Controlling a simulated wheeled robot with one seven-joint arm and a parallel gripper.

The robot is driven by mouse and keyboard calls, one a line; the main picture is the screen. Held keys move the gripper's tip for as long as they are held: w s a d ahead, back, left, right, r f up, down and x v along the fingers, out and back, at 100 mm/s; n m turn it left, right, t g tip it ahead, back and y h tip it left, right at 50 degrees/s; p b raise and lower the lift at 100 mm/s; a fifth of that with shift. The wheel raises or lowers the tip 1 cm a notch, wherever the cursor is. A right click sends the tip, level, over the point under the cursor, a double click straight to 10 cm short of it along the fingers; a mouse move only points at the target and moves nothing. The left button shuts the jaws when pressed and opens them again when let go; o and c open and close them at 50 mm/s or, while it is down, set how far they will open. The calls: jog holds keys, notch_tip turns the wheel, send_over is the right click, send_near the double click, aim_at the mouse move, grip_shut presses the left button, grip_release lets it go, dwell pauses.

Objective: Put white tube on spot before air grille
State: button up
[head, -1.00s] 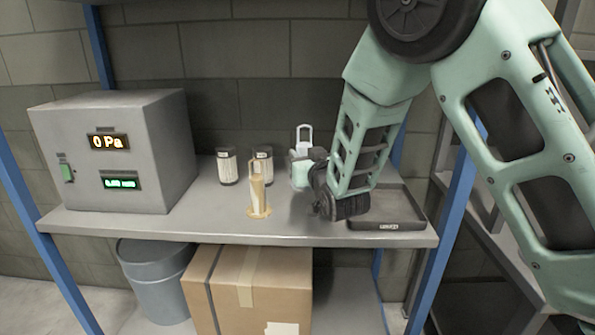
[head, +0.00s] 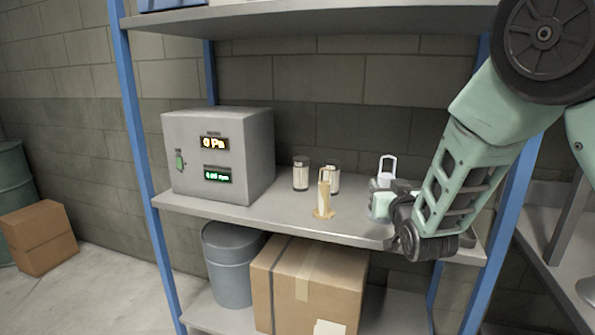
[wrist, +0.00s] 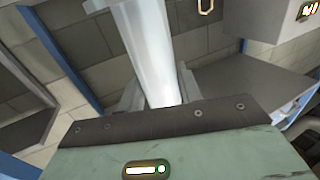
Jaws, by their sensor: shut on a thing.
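The white tube (wrist: 150,50) stands between my gripper's fingers in the wrist view, its lower end hidden behind the gripper body. My gripper is shut on the tube over the right part of the shelf, right of the jars. My arm hides part of the gripper, and I cannot tell the tube's height above the shelf. I cannot make out an air grille or a marked spot in these frames.
A tan loop-topped tube (head: 323,197) stands on the shelf (head: 270,213) near two lidded jars (head: 300,175) (head: 333,178). A grey box with displays (head: 215,155) stands at left. Blue posts (head: 140,150) flank the shelf. A bucket (head: 230,265) and carton (head: 310,285) are below.

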jog(key=s+d+f+h, duration=0.1)
jog(key=s+d+f, duration=0.4)
jog(key=d+f, duration=0.8)
jog(key=s+a+f+m+h, duration=0.1)
jog(key=s+a+f, duration=0.1)
jog(key=s+f, duration=0.35)
jog(key=s+a+f, duration=0.2)
jog(key=f, duration=0.7)
jog(key=s+d+f+y, duration=0.1)
jog(key=s+d+f, duration=0.2)
jog(key=s, duration=0.5)
jog(key=shift+s+d, duration=0.15)
jog(key=shift+s, duration=0.1)
